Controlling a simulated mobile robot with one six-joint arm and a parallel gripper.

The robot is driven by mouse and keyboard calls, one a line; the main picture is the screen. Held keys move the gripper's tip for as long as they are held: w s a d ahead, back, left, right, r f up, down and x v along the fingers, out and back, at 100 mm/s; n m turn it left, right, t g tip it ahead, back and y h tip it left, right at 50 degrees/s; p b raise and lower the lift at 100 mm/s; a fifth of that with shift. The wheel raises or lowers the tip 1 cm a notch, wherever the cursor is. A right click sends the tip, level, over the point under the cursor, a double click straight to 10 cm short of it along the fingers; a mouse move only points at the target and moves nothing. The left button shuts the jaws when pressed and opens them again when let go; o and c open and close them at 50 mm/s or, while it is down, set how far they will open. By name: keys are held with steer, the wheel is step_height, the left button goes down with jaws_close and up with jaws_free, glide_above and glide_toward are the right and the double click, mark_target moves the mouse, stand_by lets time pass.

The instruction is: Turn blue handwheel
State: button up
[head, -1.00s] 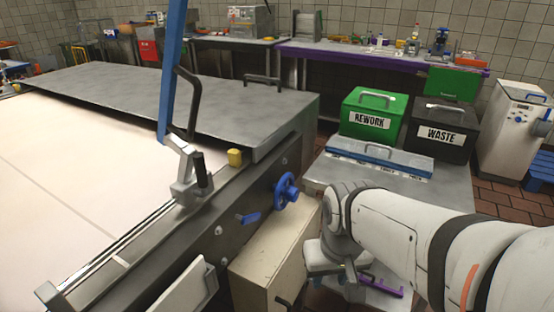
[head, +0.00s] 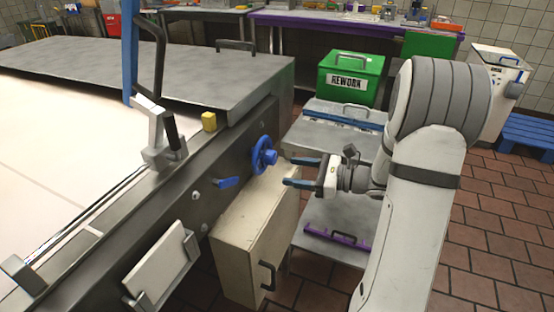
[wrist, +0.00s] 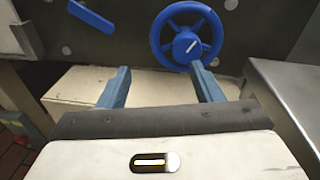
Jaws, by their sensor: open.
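The blue handwheel (head: 263,155) is mounted on the dark side panel of the conveyor machine. In the wrist view the handwheel (wrist: 187,37) is at the top right, with spokes and a white mark on its hub. My gripper (head: 287,171) is open and empty, its two blue fingers pointing left toward the wheel.
A blue lever (head: 227,182) sits left of the wheel on the same panel. A cream box (head: 240,220) stands below the wheel. A grey table (head: 325,128) and the green REWORK bin (head: 349,64) are behind my gripper.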

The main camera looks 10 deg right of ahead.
mark_target(275, 159)
steer(key=w+a, duration=0.1)
steer(key=w, duration=0.1)
steer(key=w+a+m+t, duration=0.1)
steer(key=w, duration=0.1)
steer(key=w+a+t+b, duration=0.1)
steer(key=w, duration=0.1)
steer(key=shift+w+a+f+m, duration=0.15)
steer(key=shift+a+m, duration=0.2)
steer(key=shift+m, duration=0.05)
steer(key=shift+c, duration=0.3)
steer(key=c, duration=0.9)
